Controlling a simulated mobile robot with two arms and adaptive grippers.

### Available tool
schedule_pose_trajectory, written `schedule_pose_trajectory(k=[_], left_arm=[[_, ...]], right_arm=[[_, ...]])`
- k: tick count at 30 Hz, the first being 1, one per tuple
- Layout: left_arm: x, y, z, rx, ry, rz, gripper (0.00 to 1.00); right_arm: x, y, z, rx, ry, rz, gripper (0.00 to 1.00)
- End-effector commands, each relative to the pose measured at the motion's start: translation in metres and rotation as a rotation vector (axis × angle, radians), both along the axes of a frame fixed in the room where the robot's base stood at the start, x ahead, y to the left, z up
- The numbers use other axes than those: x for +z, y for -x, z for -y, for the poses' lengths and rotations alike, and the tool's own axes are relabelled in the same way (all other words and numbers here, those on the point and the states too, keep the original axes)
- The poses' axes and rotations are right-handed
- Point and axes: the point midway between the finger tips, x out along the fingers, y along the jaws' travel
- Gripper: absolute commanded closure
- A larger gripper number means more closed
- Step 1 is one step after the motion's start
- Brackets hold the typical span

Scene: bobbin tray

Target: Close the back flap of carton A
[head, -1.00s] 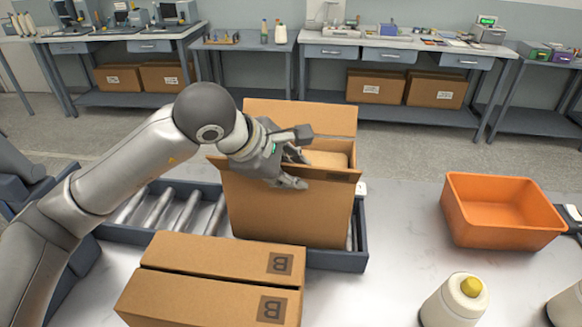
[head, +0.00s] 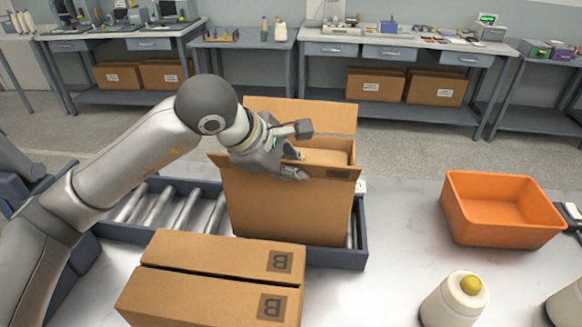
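Carton A (head: 285,215) is an open brown box on the roller conveyor. Its back flap (head: 320,118) stands up at the far side. A flap at the right (head: 325,157) looks folded inward over the opening. The near flap (head: 340,172), with a dark mark, is tilted up along the front edge. My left gripper (head: 303,152) is over the near left part of the opening, in front of the back flap. Its fingers are apart, with the lower one at the near flap; contact is unclear. The hand hides the left part of the opening. My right gripper is not seen.
A closed carton marked B (head: 210,255) stands in front of carton A. The conveyor (head: 180,210) extends left. An orange bin (head: 485,235) and a pale bobbin with a yellow top (head: 455,300) are at right. The table between carton A and the bin is mostly clear.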

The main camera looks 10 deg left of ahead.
Motion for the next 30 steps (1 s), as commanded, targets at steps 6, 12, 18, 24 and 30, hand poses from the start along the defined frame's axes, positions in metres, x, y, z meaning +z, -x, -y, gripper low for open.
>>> schedule_pose_trajectory(k=[6, 12, 18, 24, 30], left_arm=[[0.005, -0.005, 0.000, 0.002, -0.004, -0.122, 1.00], [0.008, -0.010, 0.000, 0.002, -0.009, -0.277, 1.00], [0.009, -0.015, 0.001, 0.002, -0.013, -0.417, 1.00], [0.008, -0.019, 0.001, 0.001, -0.016, -0.513, 1.00], [0.007, -0.020, 0.001, 0.000, -0.020, -0.567, 1.00]], right_arm=[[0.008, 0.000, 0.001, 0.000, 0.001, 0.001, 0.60], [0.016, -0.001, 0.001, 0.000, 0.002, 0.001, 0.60], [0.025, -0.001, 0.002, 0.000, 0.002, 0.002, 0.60], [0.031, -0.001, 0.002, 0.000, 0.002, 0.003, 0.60], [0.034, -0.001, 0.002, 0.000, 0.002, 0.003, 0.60]])
